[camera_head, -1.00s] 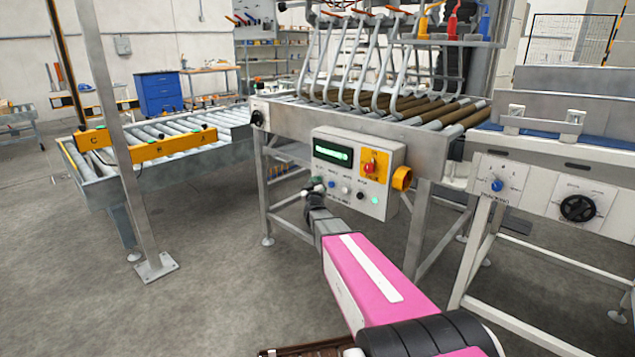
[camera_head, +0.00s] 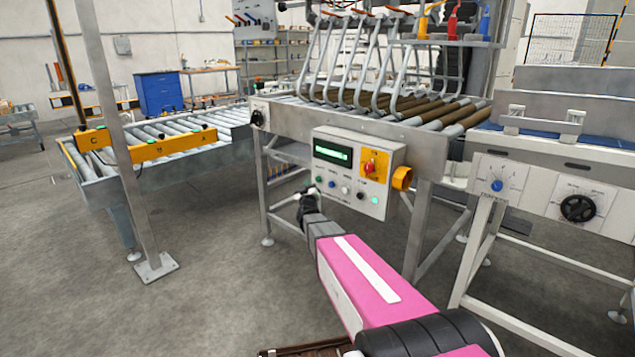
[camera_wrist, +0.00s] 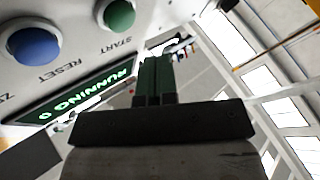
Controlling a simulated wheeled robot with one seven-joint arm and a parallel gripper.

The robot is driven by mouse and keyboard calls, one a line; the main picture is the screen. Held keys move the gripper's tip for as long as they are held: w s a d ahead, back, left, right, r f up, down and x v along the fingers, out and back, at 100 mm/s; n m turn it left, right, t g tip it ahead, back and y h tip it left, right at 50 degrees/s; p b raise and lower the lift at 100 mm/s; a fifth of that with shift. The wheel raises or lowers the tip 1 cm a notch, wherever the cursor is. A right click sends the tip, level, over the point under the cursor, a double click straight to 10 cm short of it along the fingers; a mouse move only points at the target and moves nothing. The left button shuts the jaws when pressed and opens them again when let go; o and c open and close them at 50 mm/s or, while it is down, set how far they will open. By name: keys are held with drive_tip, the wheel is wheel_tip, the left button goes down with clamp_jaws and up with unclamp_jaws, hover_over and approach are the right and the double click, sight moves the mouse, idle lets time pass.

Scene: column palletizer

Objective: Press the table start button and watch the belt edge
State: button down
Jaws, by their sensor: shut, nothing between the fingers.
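The control panel (camera_head: 345,170) is a grey box on the front of the roller table (camera_head: 380,125). Its lit green display (camera_wrist: 85,92) reads "RUNNING 0" in the wrist view. The green start button (camera_wrist: 120,14) is at the top of the wrist view, beside the blue reset button (camera_wrist: 34,40). My gripper (camera_head: 309,192) is at the panel's lower left, a little left of the start button. In the wrist view my gripper's fingers (camera_wrist: 154,62) are shut and empty, pointing past the panel, apart from the start button. A blue belt (camera_head: 610,148) shows partly on the right machine.
A second roller conveyor (camera_head: 175,150) stands left, behind a grey post (camera_head: 125,170). Floor (camera_head: 215,265) between post and arm is clear.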

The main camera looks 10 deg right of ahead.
drive_tip(key=shift+s+a, duration=0.8)
drive_tip(key=shift+a, duration=0.3)
drive_tip(key=s+a+f+g+y, duration=0.2)
drive_tip(key=s+f+g+y, duration=0.3)
drive_tip(key=s+f+g, duration=0.65)
drive_tip(key=s+d+f+m+g, duration=0.1)
drive_tip(key=s+g, duration=0.3)
drive_tip(key=s, duration=0.8)
drive_tip(key=s+d+f+m+g+h, duration=0.1)
drive_tip(key=s+f+g, duration=0.3)
drive_tip(key=s, duration=0.8)
drive_tip(key=shift+d+m+g, duration=0.7)
drive_tip(key=shift+d+g, duration=0.05)
